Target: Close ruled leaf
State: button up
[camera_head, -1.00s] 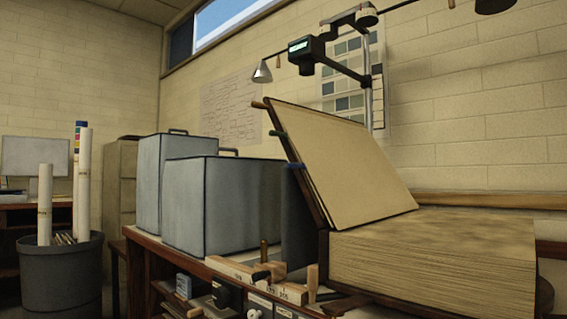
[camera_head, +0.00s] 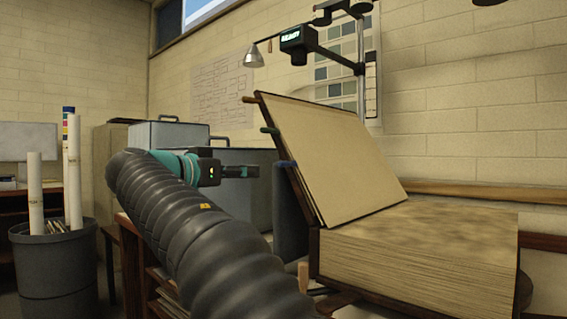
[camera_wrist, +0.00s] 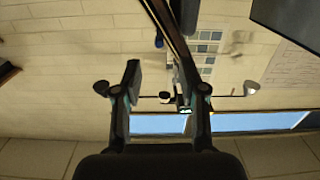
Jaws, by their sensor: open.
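A big thick book lies at the right, its page block (camera_head: 425,250) flat. A tan leaf (camera_head: 345,160) stands raised and leans back to the left, with its lower edge at the page block. Brown, green and blue tabs stick out along its dark left edge. My gripper (camera_head: 243,172) is left of the leaf, apart from it in the head view. In the wrist view my gripper (camera_wrist: 159,76) is open and empty. A dark edge, seemingly of the raised leaf (camera_wrist: 172,30), runs down from the top towards the right finger; I cannot tell if they touch.
Grey-blue boxes (camera_head: 240,160) stand behind my arm. A bin with rolled tubes (camera_head: 55,265) stands at the far left. The space above the page block is clear.

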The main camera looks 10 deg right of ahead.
aim_at(284, 164)
jog(key=shift+m+h, duration=0.3)
jog(key=shift+m, duration=0.1)
jog(key=x, duration=0.4)
jog(key=p+x, duration=0.1)
jog(key=x, duration=0.4)
jog(key=r+p+x, duration=0.1)
jog(key=x, duration=0.3)
jog(key=shift+w+d, duration=0.15)
jog(key=shift+w, duration=0.1)
jog(key=shift+r, duration=0.1)
grip_shut()
